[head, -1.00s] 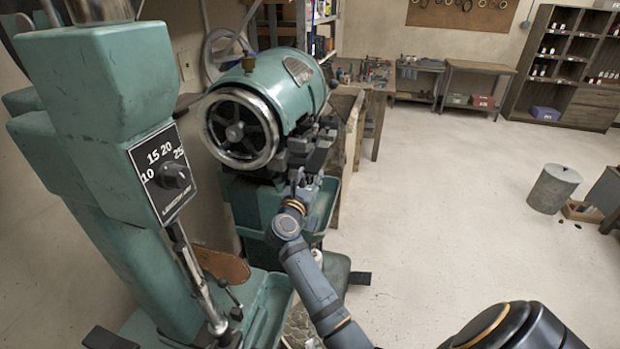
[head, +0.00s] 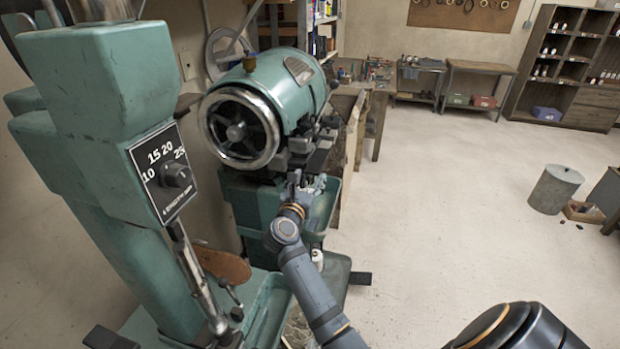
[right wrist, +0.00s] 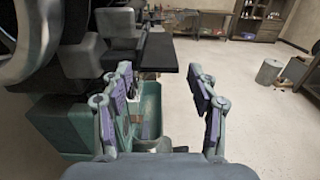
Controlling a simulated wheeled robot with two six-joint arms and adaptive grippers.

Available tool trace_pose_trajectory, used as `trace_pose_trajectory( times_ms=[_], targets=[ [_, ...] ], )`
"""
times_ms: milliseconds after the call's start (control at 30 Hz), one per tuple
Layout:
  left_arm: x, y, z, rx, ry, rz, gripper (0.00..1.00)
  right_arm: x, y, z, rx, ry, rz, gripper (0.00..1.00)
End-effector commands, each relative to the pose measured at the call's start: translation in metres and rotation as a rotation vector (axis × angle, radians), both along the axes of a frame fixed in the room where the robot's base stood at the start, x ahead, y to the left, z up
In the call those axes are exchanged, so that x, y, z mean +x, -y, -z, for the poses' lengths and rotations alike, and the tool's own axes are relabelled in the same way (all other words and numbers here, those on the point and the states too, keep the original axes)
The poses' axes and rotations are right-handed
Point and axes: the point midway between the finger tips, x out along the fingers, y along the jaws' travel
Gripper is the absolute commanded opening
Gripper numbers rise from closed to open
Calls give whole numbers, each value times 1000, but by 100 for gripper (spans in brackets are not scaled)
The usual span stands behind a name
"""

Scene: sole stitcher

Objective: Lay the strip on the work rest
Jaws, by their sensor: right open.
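A flat, dark strip (right wrist: 158,54) shows in the right wrist view, lying level beside the grey blocks of the work rest (right wrist: 120,57) on the green machine, its near end sticking out. How much of it is borne by the rest is hard to tell. In the head view the dark strip (head: 318,161) is small, by the grey blocks below the machine's drum. My right gripper (head: 304,182) is just below and in front of it, open and empty. In the right wrist view its two fingers (right wrist: 165,103) stand wide apart, with the strip beyond them, untouched. My left gripper is out of view.
A green stitching machine (head: 100,110) with a dial fills the left, a brown sole (head: 222,264) at its lower part. A green tray (head: 322,205) is under the work area. The floor to the right is clear up to a grey bin (head: 555,188).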

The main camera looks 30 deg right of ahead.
Motion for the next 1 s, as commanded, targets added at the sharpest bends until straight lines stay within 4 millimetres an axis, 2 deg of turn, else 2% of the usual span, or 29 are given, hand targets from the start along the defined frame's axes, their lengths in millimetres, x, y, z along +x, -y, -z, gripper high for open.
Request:
trace_pose_trajectory(
  times_ms=[533,867,900,1000],
  targets=[
    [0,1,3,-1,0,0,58,-17,-19,1,1,-1,0,60],
    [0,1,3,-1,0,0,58,-19,-22,0,0,0,1,60],
    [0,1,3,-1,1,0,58,-19,-22,0,0,0,1,61],
    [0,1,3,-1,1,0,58,-19,-22,0,0,0,1,75]
  ],
)
